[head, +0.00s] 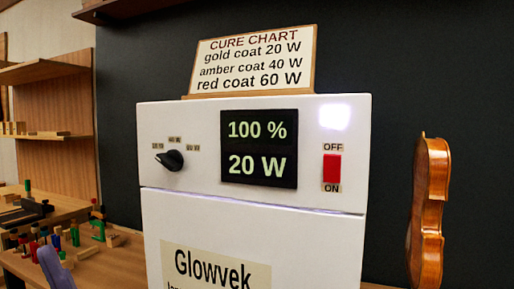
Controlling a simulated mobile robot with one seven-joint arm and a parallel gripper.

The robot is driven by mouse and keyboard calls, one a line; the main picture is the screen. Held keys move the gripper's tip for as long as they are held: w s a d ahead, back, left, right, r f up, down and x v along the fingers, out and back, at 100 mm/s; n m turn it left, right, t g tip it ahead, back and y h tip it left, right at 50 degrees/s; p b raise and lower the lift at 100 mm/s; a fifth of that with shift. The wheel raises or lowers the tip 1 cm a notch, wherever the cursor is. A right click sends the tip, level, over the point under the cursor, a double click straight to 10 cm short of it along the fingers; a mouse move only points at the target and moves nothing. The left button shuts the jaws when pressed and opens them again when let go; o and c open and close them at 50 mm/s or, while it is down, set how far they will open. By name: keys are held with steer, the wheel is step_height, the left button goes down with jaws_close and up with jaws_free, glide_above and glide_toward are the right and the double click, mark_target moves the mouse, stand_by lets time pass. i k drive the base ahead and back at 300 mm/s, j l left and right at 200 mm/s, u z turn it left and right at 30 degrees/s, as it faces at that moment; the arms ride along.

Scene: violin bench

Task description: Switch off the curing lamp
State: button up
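The curing lamp's white cabinet (255,215) stands in the middle of the head view, with a "Glowvek" label on its lower front. Its dark display (259,148) reads 100 % and 20 W. A red switch (332,168) sits at the right of the panel, with OFF printed above it and ON below it. Which way the switch is tipped is hard to tell. A bright white patch (334,117) glows above it. A black knob (171,160) at the left points up-left, toward the leftmost of its marks. My gripper is not in view.
A cure chart (253,62) stands on top of the cabinet. A violin (429,212) stands upright to the right, apart from the cabinet. A bench with small clamps and blocks (75,235) and wooden shelves (50,70) are at the left. The space before the panel looks clear.

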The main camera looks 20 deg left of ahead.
mark_target(332, 168)
steer(key=l+u, duration=0.5)
steer(key=l, duration=0.2)
steer(key=l+u, duration=0.5)
steer(key=l, duration=0.15)
